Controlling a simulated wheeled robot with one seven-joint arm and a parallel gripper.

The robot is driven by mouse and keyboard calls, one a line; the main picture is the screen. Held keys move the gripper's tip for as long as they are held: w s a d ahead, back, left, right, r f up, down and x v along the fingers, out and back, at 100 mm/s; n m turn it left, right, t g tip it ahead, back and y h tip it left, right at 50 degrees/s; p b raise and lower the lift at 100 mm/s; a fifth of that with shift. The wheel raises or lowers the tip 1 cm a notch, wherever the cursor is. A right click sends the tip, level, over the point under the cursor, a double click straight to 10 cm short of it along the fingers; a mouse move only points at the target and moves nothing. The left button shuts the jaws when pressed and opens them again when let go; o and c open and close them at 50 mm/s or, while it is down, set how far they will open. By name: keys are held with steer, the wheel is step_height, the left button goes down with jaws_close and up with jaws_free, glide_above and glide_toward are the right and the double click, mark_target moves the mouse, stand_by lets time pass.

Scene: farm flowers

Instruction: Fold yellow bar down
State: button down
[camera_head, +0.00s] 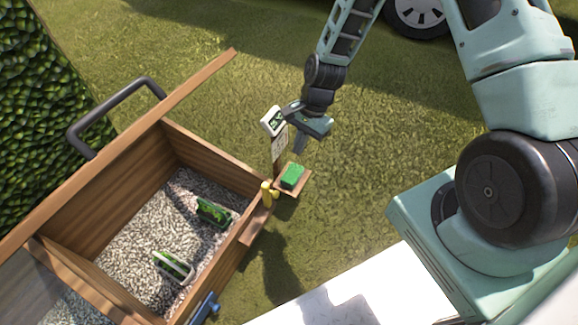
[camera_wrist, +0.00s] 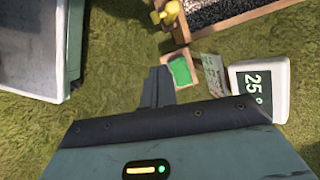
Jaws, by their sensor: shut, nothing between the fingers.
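The yellow bar (camera_head: 266,193) is a small yellow piece at the right corner of the wooden planter box. It stands upright or nearly so beside a small wooden ledge.
A green block (camera_head: 292,176) sits on the small ledge, with a white display (camera_head: 273,121) reading 25° on a post behind. The planter (camera_head: 145,195) holds gravel and two green-and-white items. A blue piece (camera_head: 205,308) is on its near side. Open grass lies right.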

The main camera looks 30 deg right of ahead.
steer(key=s+a+r+b+x, duration=0.1)
steer(key=b+x, duration=0.5)
steer(key=x, duration=0.6)
steer(key=shift+a+f, duration=0.15)
steer(key=shift+a, duration=0.6)
steer(key=shift+s, duration=0.15)
steer(key=shift+s+a, duration=0.2)
steer(key=shift+a, duration=0.1)
